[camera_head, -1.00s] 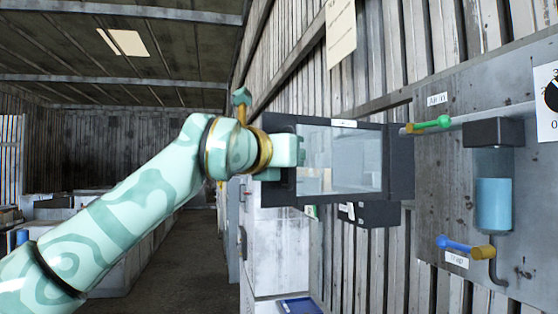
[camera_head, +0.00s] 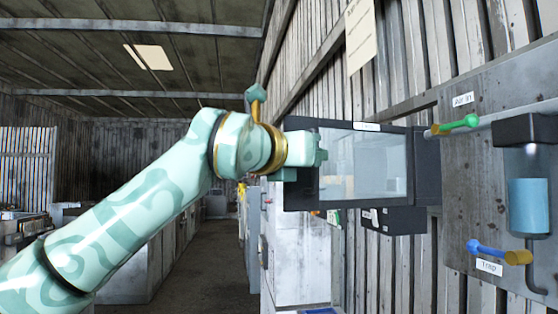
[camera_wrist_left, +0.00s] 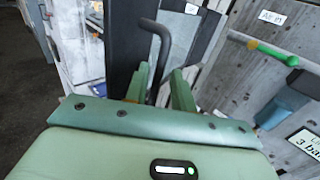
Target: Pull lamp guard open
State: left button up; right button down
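The lamp guard is a black-framed glass panel (camera_head: 365,165) standing out from the wall in the head view. My left gripper (camera_head: 318,157) is at its left edge and covers part of the frame. In the left wrist view a dark hooked handle (camera_wrist_left: 163,45) reaches down between the two green fingers of my left gripper (camera_wrist_left: 160,85). The fingers are parted, with a visible gap around the handle. The lower end of the handle is hidden near the fingers. My right gripper is in neither view.
A grey board to the right carries a green-tipped valve (camera_head: 458,125) by the "Air In" label, a blue-handled valve (camera_head: 490,250) and a blue-filled cylinder (camera_head: 528,205). A black box (camera_head: 395,221) sits below the guard. A floor aisle (camera_head: 210,260) runs back at left.

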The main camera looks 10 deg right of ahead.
pick_arm(q)
jog(key=b+v, duration=0.5)
jog(key=v, duration=0.8)
jog(key=shift+s, duration=0.45)
jog(key=shift+a, duration=0.15)
